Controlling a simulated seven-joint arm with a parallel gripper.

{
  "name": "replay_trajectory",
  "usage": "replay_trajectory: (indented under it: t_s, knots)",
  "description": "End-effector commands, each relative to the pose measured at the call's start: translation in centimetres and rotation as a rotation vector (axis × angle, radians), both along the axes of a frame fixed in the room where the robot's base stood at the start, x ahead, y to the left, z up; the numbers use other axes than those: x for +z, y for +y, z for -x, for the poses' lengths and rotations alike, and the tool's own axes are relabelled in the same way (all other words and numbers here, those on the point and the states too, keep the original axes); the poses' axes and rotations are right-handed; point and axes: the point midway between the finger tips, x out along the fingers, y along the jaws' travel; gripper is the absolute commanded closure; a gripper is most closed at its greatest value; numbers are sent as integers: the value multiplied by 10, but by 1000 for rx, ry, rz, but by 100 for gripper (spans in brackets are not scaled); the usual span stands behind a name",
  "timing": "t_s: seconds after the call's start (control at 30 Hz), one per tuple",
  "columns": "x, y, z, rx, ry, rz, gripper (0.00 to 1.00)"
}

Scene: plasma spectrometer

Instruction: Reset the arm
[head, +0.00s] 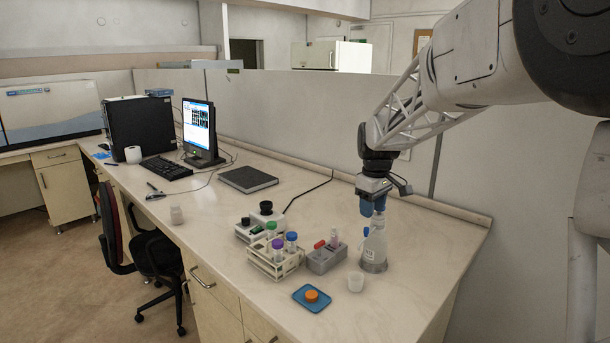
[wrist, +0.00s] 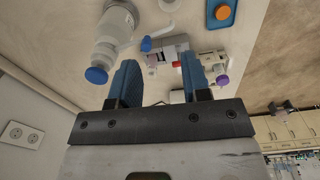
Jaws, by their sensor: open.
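My gripper (head: 373,207) points down with its blue fingers over the right part of the bench, close to the top of a clear squeeze bottle (head: 374,252). In the wrist view my gripper (wrist: 160,75) has its two fingers apart with nothing held between them. The bottle (wrist: 113,32) shows beyond and to the left of the fingers, with a blue cap. It stands upright on the bench. In the head view the fingers overlap the bottle's top, so the exact gap is hidden.
Near the bottle are a grey block (head: 325,259) with small tubes, a white rack (head: 273,262) with capped tubes, a small white cup (head: 356,281) and a blue tray (head: 312,298) with an orange cap. A wall (head: 300,120) runs behind. The bench's right end is clear.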

Motion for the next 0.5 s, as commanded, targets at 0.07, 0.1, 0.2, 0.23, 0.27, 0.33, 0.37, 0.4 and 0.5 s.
replay_trajectory:
  t_s: [0.07, 0.1, 0.2, 0.23, 0.27, 0.33, 0.37, 0.4, 0.5]
  knots:
    - [8, 1, 21, -32, -11, -1, 57]
    - [11, 2, 32, -49, -16, 0, 57]
    - [18, 3, 59, -98, -30, -2, 57]
    - [20, 4, 67, -112, -35, -2, 57]
    - [22, 4, 75, -127, -38, -3, 57]
    - [25, 5, 95, -161, -49, -5, 57]
    - [26, 5, 103, -174, -51, -5, 57]
    - [28, 6, 115, -194, -58, -7, 57]
    - [30, 7, 143, -242, -70, -10, 57]
